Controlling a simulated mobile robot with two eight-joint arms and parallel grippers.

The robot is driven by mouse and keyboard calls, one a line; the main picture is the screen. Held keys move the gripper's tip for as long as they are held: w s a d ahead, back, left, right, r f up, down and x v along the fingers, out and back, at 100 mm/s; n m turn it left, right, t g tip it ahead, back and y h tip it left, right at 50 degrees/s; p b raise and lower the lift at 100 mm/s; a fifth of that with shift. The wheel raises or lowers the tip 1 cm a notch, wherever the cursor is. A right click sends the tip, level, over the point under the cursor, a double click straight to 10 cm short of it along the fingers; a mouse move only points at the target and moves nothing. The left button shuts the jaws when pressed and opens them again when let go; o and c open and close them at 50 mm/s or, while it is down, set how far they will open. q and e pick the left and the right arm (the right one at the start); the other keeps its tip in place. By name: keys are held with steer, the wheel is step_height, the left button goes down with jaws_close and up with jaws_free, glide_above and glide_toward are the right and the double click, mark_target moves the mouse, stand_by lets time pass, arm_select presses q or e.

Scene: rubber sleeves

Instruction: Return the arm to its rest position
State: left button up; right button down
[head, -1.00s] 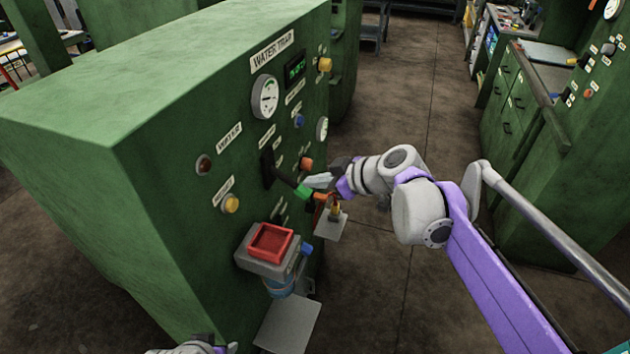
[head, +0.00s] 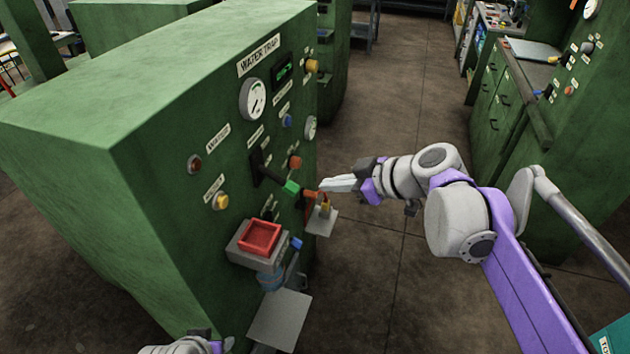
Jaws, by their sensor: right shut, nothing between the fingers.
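My right arm reaches in from the right. Its gripper (head: 338,185) is shut and empty, pointing left toward the panel of the green machine (head: 150,150). Its tips are a little to the right of the lever with a green end (head: 291,187), with a small gap in the picture. A red-orange part (head: 309,205) shows just below the tips. My left arm shows only at the bottom edge (head: 190,345), and its fingertips cannot be made out.
The machine carries a gauge (head: 253,99), several buttons and a red tray (head: 260,237) that juts out. Grey plates (head: 280,319) stick out lower down. Open floor (head: 400,120) lies between this machine and the green cabinets (head: 500,110) at right.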

steer(key=shift+v, duration=1.05)
steer(key=shift+d+f, duration=0.1)
steer(key=shift+f, duration=0.15)
steer(key=s+d+f+m+h, duration=0.3)
steer(key=s+f+m, duration=0.1)
steer(key=s+f, duration=0.2)
steer(key=s+d+f+m+g+h, duration=0.1)
steer(key=s+d+f+m+h, duration=0.1)
steer(key=s+f, duration=0.5)
steer(key=s+d+f+m+h, duration=0.3)
steer(key=s+f+m, duration=0.3)
steer(key=f, duration=0.3)
steer(key=shift+s+d+g+h, duration=0.3)
steer(key=shift+s+d+g, duration=0.1)
steer(key=shift+s+d, duration=0.3)
